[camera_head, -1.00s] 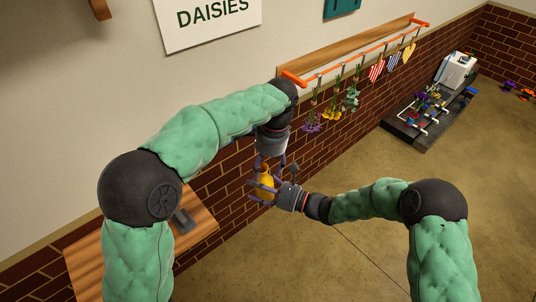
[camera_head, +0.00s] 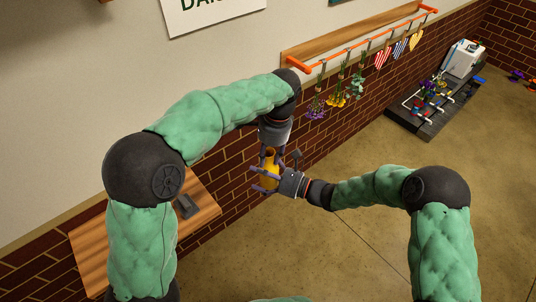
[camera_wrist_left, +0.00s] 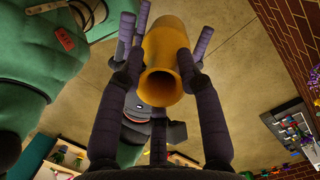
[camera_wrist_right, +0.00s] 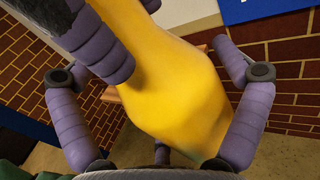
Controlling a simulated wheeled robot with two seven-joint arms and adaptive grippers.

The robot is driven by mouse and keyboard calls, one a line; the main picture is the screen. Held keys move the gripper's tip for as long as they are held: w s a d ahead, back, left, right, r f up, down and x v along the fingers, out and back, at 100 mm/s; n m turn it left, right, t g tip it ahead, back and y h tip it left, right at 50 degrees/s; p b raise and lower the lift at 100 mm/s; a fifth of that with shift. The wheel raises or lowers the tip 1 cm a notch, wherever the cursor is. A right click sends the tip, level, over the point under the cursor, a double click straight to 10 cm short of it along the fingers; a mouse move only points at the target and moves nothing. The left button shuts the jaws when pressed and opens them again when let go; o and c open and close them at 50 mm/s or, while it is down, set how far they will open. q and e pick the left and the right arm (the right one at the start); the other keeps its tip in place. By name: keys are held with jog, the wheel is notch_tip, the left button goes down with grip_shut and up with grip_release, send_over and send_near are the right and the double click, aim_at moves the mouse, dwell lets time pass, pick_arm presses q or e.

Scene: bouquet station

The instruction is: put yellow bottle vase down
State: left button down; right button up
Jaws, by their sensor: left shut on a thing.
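The yellow bottle vase (camera_head: 266,178) is held in the air between my two grippers, near the brick wall. My left gripper (camera_head: 270,157) comes from above and is shut on it. In the left wrist view the vase's open round end (camera_wrist_left: 160,86) faces that camera, with the fingers on both sides. My right gripper (camera_head: 272,182) comes from the right. In the right wrist view the vase body (camera_wrist_right: 170,85) lies between its spread fingers (camera_wrist_right: 160,110), with gaps showing at the sides, so it looks open. The vase's far end is partly hidden.
A wooden shelf (camera_head: 90,250) with a dark object (camera_head: 186,207) stands at lower left below my left arm. An orange rail (camera_head: 370,38) with hanging flowers and patterned cloths runs along the wall. A dark platform (camera_head: 425,125) with a white machine (camera_head: 463,58) is at right. The floor between is clear.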

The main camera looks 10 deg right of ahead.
jog(key=shift+d, duration=0.15)
jog(key=shift+s+d, duration=0.1)
jog(key=shift+d, duration=0.15)
jog(key=v, duration=1.1)
jog(key=s+a+f+n+g+h, duration=0.25)
jog(key=s+f+n+g, duration=0.35)
jog(key=f, duration=0.4)
jog(key=s+a+f+n+g+h, duration=0.25)
jog(key=s+f+g+h, duration=0.2)
jog(key=s+f, duration=0.5)
notch_tip(320, 180, down, 11)
jog(key=n+t+h, duration=0.1)
jog(key=n+h, duration=0.3)
jog(key=n, duration=0.9)
jog(key=shift+t, duration=0.35)
jog(key=shift+r, duration=0.15)
